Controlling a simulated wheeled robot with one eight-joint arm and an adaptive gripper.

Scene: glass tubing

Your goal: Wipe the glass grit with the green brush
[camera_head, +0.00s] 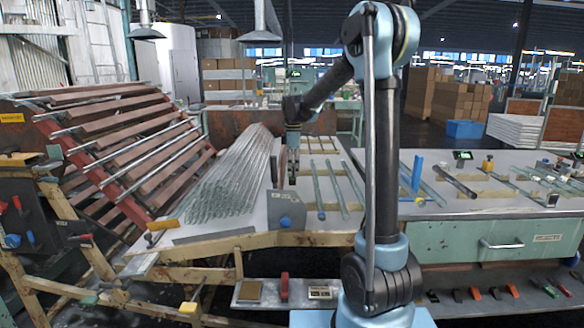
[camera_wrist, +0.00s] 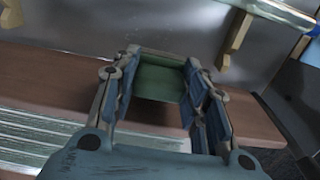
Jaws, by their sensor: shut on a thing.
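My gripper (camera_head: 292,172) hangs over the worktable (camera_head: 255,228), just right of the bundle of glass tubes (camera_head: 228,182). In the wrist view its fingers (camera_wrist: 158,66) are shut on a green block, which I take as the green brush (camera_wrist: 160,82). The brush lies between the fingers, above or near a brown board (camera_wrist: 60,75); I cannot tell whether it touches anything. Its bristles are hidden. A few faint specks show on the grey metal surface (camera_wrist: 150,22) beyond the board, but I cannot make out the glass grit clearly.
A grey upright plate (camera_head: 287,208) stands at the table's front edge. Separate tubes on wooden strips (camera_head: 335,185) lie right of my gripper. A slanted tube rack (camera_head: 130,145) stands at left. A green drawer bench (camera_head: 470,240) is at right.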

